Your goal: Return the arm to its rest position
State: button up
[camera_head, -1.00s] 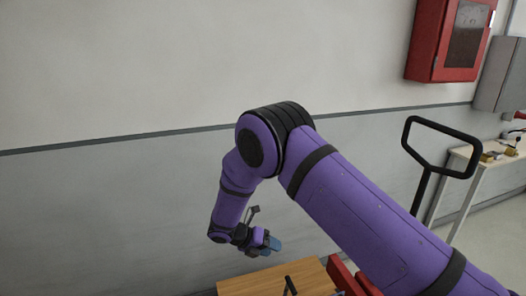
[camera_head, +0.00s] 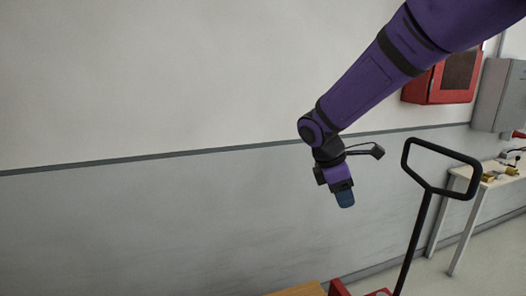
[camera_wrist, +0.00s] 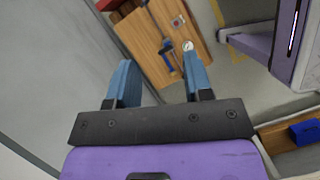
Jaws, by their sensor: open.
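My purple arm reaches in from the upper right in the head view and bends down at its wrist. My gripper (camera_head: 345,199) hangs in front of the grey wall, pointing down, well above a wooden surface. In the wrist view my gripper (camera_wrist: 160,82) has its two blue fingers wide apart, with nothing between them. The wooden surface (camera_wrist: 140,32) lies below and beyond the fingers. A blue and dark tool (camera_wrist: 168,58) and a small round white item (camera_wrist: 187,46) lie on it.
A black pallet-truck handle (camera_head: 424,195) stands to the right of my gripper. A red wall cabinet (camera_head: 440,82) and a grey box (camera_head: 498,95) hang on the wall. A table (camera_head: 480,190) with small items stands at the far right. Wall space left of my arm is clear.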

jog(key=s+d+r+m+t+y, duration=0.1)
jog(key=s+d+r+m+y, duration=0.1)
jog(key=s+d+r+m, duration=0.3)
jog(key=s+d+r+m+t+y, duration=0.1)
jog(key=s+d+r+m, duration=0.3)
jog(key=s, duration=0.4)
jog(key=s+d+r+m+t+y, duration=0.1)
jog(key=s+d+r+m+t, duration=0.1)
jog(key=s+m, duration=0.6)
jog(key=s+t, duration=0.1)
jog(key=s, duration=0.4)
jog(key=shift+d+r+y, duration=0.2)
jog(key=shift+r+y, duration=0.1)
jog(key=shift+r, duration=0.05)
